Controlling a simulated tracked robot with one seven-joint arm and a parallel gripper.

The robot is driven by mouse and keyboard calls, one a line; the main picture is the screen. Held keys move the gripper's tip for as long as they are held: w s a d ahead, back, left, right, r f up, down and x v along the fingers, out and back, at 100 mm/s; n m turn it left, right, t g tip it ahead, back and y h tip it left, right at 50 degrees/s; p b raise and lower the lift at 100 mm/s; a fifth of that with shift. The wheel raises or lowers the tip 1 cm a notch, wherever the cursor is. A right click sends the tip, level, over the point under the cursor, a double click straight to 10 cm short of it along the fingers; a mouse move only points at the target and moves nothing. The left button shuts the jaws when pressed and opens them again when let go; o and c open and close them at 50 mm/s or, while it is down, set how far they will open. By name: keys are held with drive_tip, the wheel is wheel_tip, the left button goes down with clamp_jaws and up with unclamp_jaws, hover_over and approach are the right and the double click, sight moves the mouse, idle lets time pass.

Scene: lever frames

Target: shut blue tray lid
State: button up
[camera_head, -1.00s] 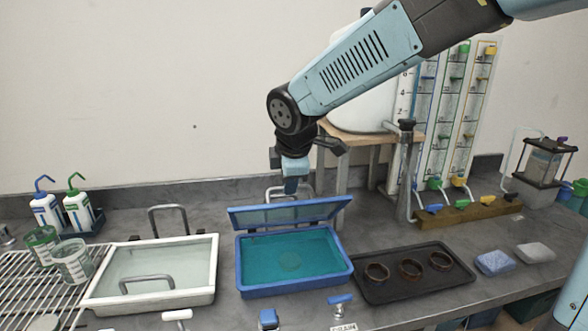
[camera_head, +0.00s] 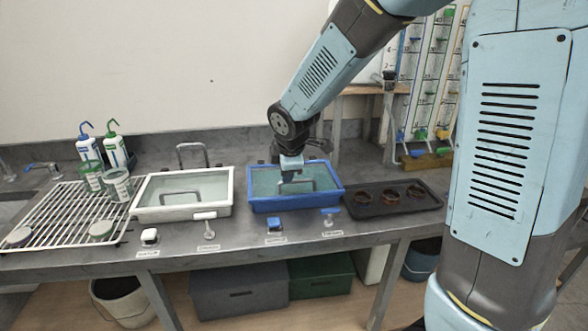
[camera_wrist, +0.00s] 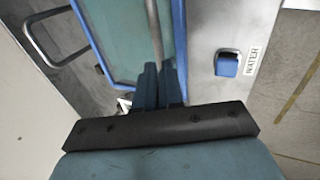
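The blue tray (camera_head: 268,204) stands on the bench, and its translucent teal lid (camera_head: 328,185) lies down over it, looking flat on the rim. The lid's grey bar handle (camera_head: 308,182) is on top; it also shows in the wrist view (camera_wrist: 154,28). My gripper (camera_head: 288,180) points down over the middle of the lid, at the handle. In the wrist view its two blue fingers (camera_wrist: 158,68) are close together, with the handle bar running up to their tips. Whether they pinch or only touch the bar cannot be told.
A white tray (camera_head: 142,214) stands left of the blue one, and a dark tray with brown rings (camera_head: 362,208) stands close on its right. A wire rack (camera_head: 60,222) is far left.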

drive_tip(key=shift+o, duration=0.7)
drive_tip(key=shift+w+d, duration=0.25)
drive_tip(key=shift+d, duration=0.75)
drive_tip(key=o, duration=0.4)
drive_tip(key=shift+w+d, duration=0.1)
drive_tip(key=shift+d, duration=0.35)
drive_tip(key=shift+r, duration=0.1)
drive_tip(key=v, duration=1.3)
drive_tip(key=shift+r, duration=0.25)
drive_tip(key=shift+s+a+m, duration=0.1)
drive_tip(key=shift+s+m, duration=0.1)
drive_tip(key=shift+m, duration=0.1)
drive_tip(key=s+d+r+m, duration=0.3)
drive_tip(key=s+d+m, duration=1.3)
drive_tip(key=s+m, duration=0.2)
drive_tip(key=shift+s+m+t+h, duration=0.3)
drive_tip(key=shift+s+t, duration=0.1)
drive_tip(key=shift+s, duration=0.1)
